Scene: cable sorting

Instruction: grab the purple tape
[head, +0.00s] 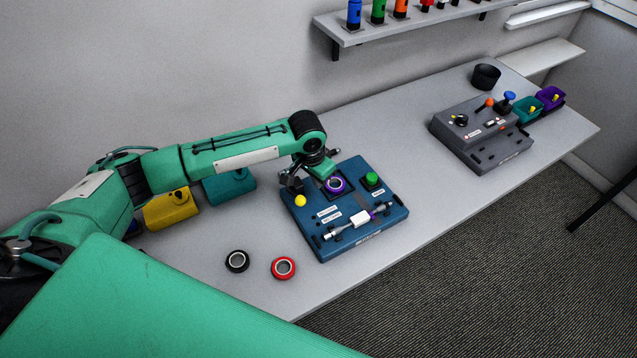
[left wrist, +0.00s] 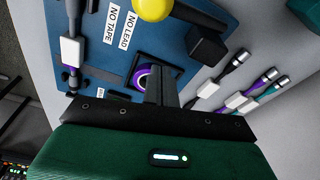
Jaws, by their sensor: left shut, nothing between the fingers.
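The purple tape (head: 336,184) is a small ring with a pale core. It sits in a dark square recess on the blue board (head: 325,238). In the left wrist view the purple tape (left wrist: 143,78) is partly hidden behind my fingers. My left gripper (head: 326,172) is just above the tape, at its upper left in the head view. In the left wrist view its fingers (left wrist: 160,82) are together with nothing between them. I cannot tell whether the fingertips touch the tape. My right gripper is not in view.
The board carries a yellow ball (head: 300,200), a green button (head: 372,179) and a cable with a white block (head: 360,219). A black tape (head: 237,261) and a red tape (head: 284,268) lie in front. A grey control box (head: 480,133) stands farther right, with clear table between.

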